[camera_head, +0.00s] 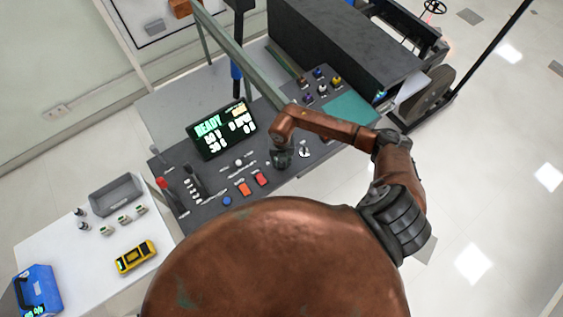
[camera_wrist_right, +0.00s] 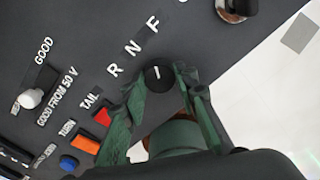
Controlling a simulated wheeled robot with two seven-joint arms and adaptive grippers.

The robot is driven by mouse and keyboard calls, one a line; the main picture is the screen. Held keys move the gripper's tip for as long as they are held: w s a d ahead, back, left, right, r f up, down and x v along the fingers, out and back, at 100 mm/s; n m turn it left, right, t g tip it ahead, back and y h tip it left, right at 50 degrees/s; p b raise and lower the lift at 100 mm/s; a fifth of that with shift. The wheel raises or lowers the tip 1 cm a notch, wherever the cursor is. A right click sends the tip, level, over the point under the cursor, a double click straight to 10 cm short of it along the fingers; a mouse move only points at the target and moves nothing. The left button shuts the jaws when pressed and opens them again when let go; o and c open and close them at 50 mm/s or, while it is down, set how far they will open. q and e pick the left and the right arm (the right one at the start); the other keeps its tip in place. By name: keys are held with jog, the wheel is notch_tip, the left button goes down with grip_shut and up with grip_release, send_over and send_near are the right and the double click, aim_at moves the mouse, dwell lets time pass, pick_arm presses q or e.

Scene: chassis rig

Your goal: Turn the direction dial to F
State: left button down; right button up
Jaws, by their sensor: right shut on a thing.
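The direction dial (camera_wrist_right: 158,78) is a round black knob with a white pointer line, set in the dark control panel (camera_head: 222,178). The white letters R (camera_wrist_right: 115,70), N (camera_wrist_right: 133,48) and F (camera_wrist_right: 153,21) run in a slanted row beside it. In the right wrist view the pointer line points up the picture, roughly toward F. My right gripper (camera_wrist_right: 165,88) has its green fingers on either side of the dial and is shut on it. In the head view my right gripper (camera_head: 281,158) is over the panel and hides the dial. My left gripper is not in view.
A display (camera_head: 221,128) reading READY stands at the panel's back. Red (camera_head: 261,179), orange (camera_head: 244,189) and blue (camera_head: 227,201) buttons lie left of my right gripper, near the panel's front edge. A white table with a yellow meter (camera_head: 135,257) is at lower left.

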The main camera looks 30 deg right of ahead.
aim_at(282, 164)
jog(key=shift+m+p, duration=0.3)
jog(key=shift+m, duration=1.3)
jog(key=o, duration=1.2)
jog(key=shift+c, duration=0.2)
jog(key=shift+r, duration=0.1)
notch_tip(282, 164, up, 12)
